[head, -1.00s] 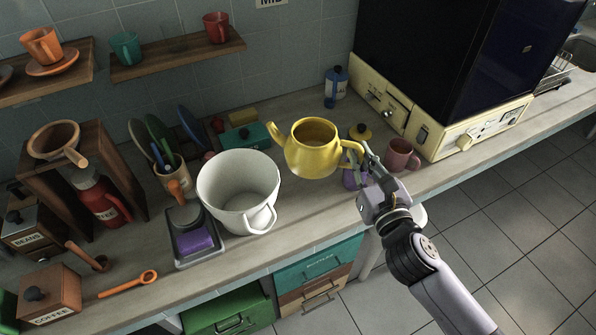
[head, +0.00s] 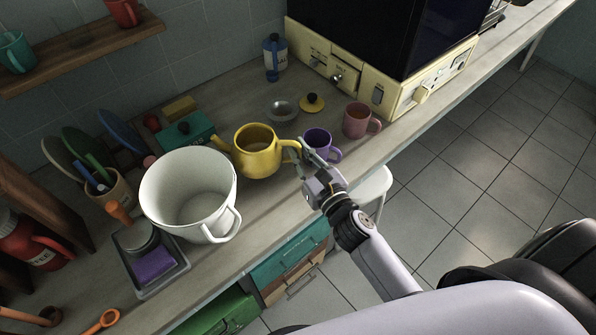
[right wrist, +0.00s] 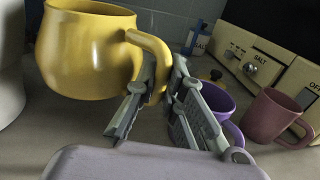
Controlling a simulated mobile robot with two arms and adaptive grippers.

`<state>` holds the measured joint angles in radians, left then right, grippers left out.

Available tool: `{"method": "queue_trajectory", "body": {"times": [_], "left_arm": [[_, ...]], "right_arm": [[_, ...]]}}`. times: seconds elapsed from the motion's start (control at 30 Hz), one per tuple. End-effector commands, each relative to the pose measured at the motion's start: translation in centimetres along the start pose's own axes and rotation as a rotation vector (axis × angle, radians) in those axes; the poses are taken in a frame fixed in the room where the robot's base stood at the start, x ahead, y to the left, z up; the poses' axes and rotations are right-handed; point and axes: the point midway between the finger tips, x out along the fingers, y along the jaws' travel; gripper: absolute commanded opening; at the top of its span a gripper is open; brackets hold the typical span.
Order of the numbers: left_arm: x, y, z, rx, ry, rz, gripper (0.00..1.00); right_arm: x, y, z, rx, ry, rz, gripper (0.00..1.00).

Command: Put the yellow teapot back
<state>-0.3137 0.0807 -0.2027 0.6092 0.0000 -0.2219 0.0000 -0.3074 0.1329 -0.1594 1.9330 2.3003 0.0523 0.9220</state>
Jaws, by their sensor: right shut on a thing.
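The yellow teapot (head: 257,152) has no lid on and is upright, its spout pointing left and its handle right. My right gripper (head: 303,155) is shut on the handle. In the right wrist view the teapot (right wrist: 88,52) fills the upper left, with its handle between the fingers (right wrist: 160,92). I cannot tell whether its base touches the counter. A yellow lid with a dark knob (head: 313,103) lies on the counter behind it. My left gripper is not in view.
A large white pot (head: 190,190) stands close left of the teapot. A purple mug (head: 318,142) and a pink mug (head: 357,120) stand to the right. A small metal bowl (head: 283,110) and a teal box (head: 187,131) are behind. The counter's front edge is near.

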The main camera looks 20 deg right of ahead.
Motion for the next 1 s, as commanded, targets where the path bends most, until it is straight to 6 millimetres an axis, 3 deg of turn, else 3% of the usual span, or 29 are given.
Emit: {"method": "queue_trajectory", "body": {"times": [0.03, 0.27, 0.5, 0.9, 0.93, 1.0], "left_arm": [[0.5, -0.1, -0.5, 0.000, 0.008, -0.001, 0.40], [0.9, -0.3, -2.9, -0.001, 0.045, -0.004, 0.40], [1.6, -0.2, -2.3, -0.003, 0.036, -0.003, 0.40], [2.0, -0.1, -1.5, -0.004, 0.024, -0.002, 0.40], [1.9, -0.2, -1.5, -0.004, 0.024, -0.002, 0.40], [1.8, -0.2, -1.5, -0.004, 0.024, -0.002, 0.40]], "right_arm": [[0.0, 0.1, -0.9, 0.006, -0.002, -0.001, 0.00], [0.0, 0.0, -2.8, 0.004, -0.004, 0.001, 0.00], [0.0, 0.0, -5.7, 0.003, -0.004, 0.001, 0.00], [0.0, 0.0, -6.2, 0.001, -0.005, 0.002, 0.00], [0.0, 0.0, -6.4, -0.001, -0.001, 0.001, 0.11], [0.0, 0.0, -6.2, -0.001, -0.001, 0.001, 0.15]]}}
